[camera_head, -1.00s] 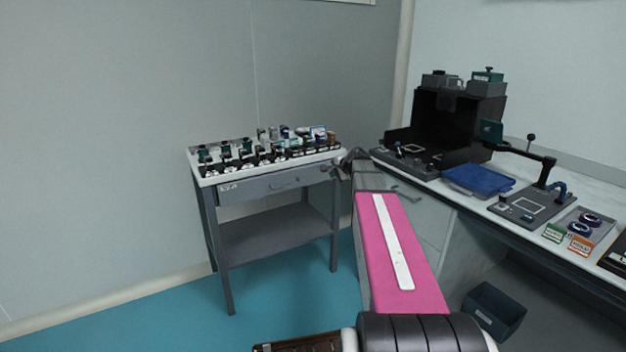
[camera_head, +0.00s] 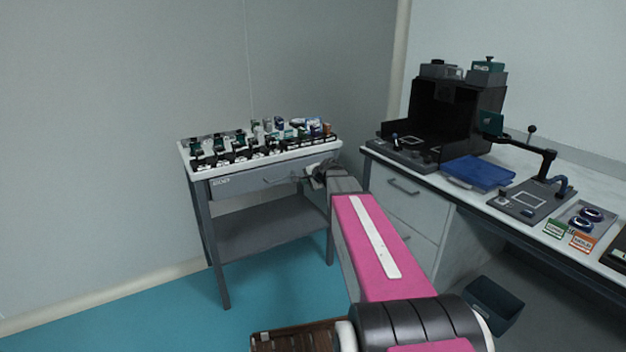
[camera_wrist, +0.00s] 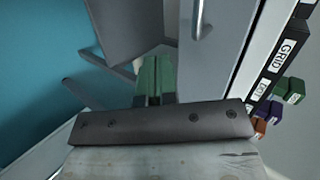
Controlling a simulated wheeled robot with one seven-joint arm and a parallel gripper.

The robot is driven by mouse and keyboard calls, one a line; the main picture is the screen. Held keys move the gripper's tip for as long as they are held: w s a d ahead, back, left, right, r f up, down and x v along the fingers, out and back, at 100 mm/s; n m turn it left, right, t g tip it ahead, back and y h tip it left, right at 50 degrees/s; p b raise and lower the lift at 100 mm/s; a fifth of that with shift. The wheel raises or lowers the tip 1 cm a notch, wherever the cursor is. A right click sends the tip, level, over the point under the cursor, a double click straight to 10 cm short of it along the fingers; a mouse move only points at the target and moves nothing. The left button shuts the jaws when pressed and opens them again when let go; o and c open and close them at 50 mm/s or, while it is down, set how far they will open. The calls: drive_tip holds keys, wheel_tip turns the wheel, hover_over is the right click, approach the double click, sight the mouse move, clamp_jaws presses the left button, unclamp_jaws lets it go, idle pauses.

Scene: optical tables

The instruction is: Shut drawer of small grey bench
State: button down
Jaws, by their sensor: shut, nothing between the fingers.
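The small grey bench (camera_head: 270,234) stands against the wall at centre-left in the head view. Its grey drawer (camera_head: 240,184) sits under the white top, with a bar handle on its front. How far the drawer stands out is hard to tell. In the wrist view, the drawer front (camera_wrist: 222,35) and its handle (camera_wrist: 201,18) are at upper right. My gripper (camera_head: 310,173) is at the right end of the drawer front, to the right of the handle. Its green fingers (camera_wrist: 155,72) are shut and empty, beside the drawer front; contact cannot be told.
Several small boxes and mounts (camera_head: 255,143) cover the bench top. A lower shelf (camera_head: 270,228) spans its legs. To the right is a long worktop with drawers (camera_head: 405,205), a black enclosure (camera_head: 440,115) and a blue case (camera_head: 478,172). A dark bin (camera_head: 495,305) stands on the floor.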

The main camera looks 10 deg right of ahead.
drive_tip(key=shift+w+a+r, duration=0.1)
drive_tip(key=shift+w+a, duration=0.25)
drive_tip(key=shift+w, duration=0.3)
drive_tip(key=shift+w+a+f, duration=0.1)
drive_tip(key=shift+w+a, duration=0.3)
drive_tip(key=shift+w, duration=0.3)
drive_tip(key=shift+w+a+r, duration=0.1)
drive_tip(key=shift+w+a, duration=0.25)
drive_tip(key=shift+w, duration=0.3)
drive_tip(key=shift+w+a, duration=0.25)
drive_tip(key=shift+w, duration=0.45)
drive_tip(key=shift+w+a, duration=0.2)
drive_tip(key=shift+w, duration=0.55)
drive_tip(key=shift+w+a, duration=0.25)
drive_tip(key=shift+w, duration=0.45)
drive_tip(key=s+d+r, duration=0.2)
drive_tip(key=s+d, duration=0.1)
drive_tip(key=s, duration=0.3)
drive_tip(key=s+d+r, duration=0.3)
drive_tip(key=s, duration=0.2)
drive_tip(key=s+a+f+n+g+h, duration=0.2)
drive_tip(key=s+f+n+g, duration=0.2)
drive_tip(key=s+f, duration=0.6)
drive_tip(key=s+a+f+n+g+h, duration=0.2)
drive_tip(key=s+f+n+g, duration=0.3)
drive_tip(key=s, duration=1.3)
wheel_tip(320, 180, down, 5)
drive_tip(key=n+h, duration=0.1)
drive_tip(key=n, duration=0.2)
